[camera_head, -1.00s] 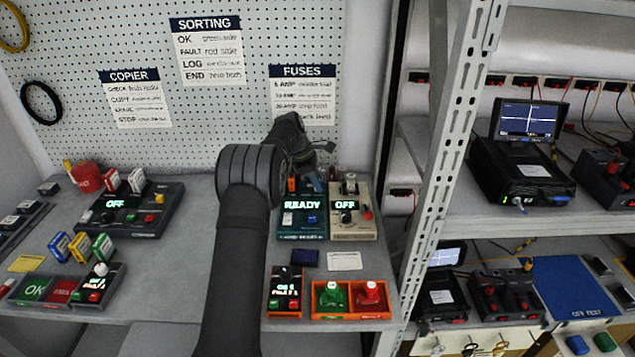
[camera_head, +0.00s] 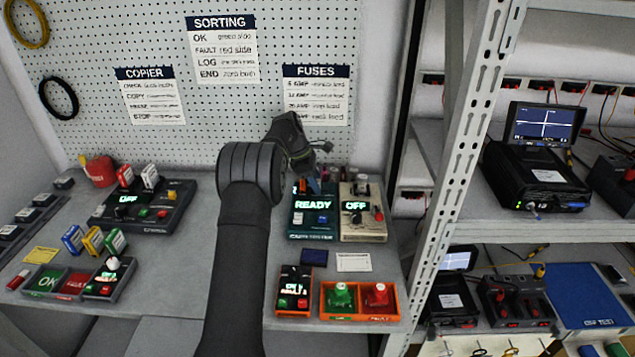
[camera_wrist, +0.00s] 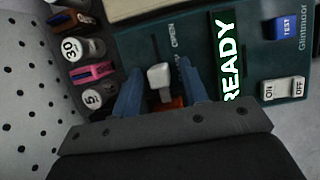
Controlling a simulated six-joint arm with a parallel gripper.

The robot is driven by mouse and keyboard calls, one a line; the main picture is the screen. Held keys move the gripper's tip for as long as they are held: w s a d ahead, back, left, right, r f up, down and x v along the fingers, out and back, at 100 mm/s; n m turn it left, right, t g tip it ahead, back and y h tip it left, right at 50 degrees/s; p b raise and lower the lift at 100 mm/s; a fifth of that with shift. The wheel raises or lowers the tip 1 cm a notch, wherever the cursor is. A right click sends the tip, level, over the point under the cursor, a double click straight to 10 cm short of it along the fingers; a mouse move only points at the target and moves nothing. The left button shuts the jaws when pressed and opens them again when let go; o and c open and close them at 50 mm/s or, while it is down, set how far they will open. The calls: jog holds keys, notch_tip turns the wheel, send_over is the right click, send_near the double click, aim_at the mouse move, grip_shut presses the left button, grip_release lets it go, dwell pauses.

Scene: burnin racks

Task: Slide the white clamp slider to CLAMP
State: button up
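The white clamp slider (camera_wrist: 160,76) stands on the teal fuse tester (camera_wrist: 213,28), near the printed word OPEN, in the wrist view. An orange part shows just below it. My gripper (camera_wrist: 160,70) has its two blue fingers on either side of the slider, with visible gaps between fingers and slider. In the head view the tester (camera_head: 311,236) shows a lit READY display, and my arm's wrist hides its far end, slider included. The CLAMP marking cannot be made out.
Capped fuses marked 30 (camera_wrist: 70,47) and 5 (camera_wrist: 93,99) stand left of the tester in the wrist view. A beige device (camera_head: 363,230) reading OFF adjoins the tester on the right. The pegboard (camera_head: 240,110) rises behind; a metal rack post (camera_head: 455,165) stands right.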

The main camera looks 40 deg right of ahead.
jog(key=shift+r, duration=0.1)
jog(key=v, duration=1.7)
jog(key=x, duration=1.6)
jog(key=shift+s+d+f, duration=0.15)
jog(key=shift+f, duration=0.2)
jog(key=shift+s+d+f, duration=0.1)
jog(key=shift+s+f, duration=0.05)
jog(key=shift+f, duration=0.1)
jog(key=shift+s+d, duration=0.25)
jog(key=shift+d, duration=0.05)
